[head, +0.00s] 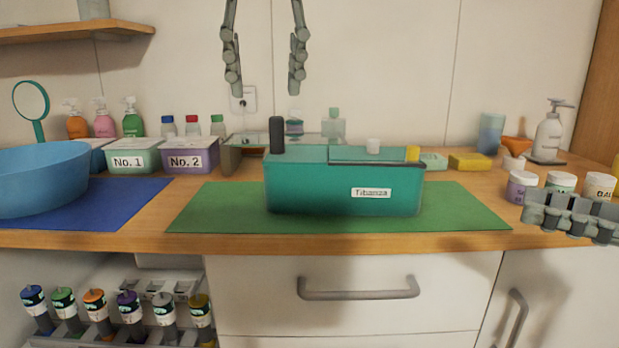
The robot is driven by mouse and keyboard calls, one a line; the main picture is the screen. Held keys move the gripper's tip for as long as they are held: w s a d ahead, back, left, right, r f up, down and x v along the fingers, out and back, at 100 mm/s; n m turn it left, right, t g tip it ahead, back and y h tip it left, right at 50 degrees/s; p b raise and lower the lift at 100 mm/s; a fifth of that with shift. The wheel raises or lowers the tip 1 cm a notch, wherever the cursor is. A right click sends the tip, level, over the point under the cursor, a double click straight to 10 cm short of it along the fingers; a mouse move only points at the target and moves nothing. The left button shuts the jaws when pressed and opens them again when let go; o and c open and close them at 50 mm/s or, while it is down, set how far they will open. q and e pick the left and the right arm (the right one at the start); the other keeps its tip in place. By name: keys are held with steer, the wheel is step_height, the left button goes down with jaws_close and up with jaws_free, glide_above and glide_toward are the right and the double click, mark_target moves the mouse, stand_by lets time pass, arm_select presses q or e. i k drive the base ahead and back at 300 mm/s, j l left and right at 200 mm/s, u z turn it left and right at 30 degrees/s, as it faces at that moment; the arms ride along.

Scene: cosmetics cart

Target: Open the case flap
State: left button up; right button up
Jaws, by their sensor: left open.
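The teal case (310,195) stands on the green mat (460,208) and bears a white label reading "Tibanza". A dark-edged panel (376,162) runs along the right part of its top; I cannot tell clearly whether this is the flap. A black upright cylinder (277,135) stands at its top left. A white cap (373,146) and a yellow piece (412,153) show at its top right. My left gripper (264,85) is open and empty, fingers down, above the case's left end. My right gripper (572,217) is at the far right, apart from the case; its opening is unclear.
Small jars, including a purple-labelled one (522,187), stand by my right gripper. The mat is bare on both sides of the case.

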mark_target(373, 152)
steer(key=k, duration=1)
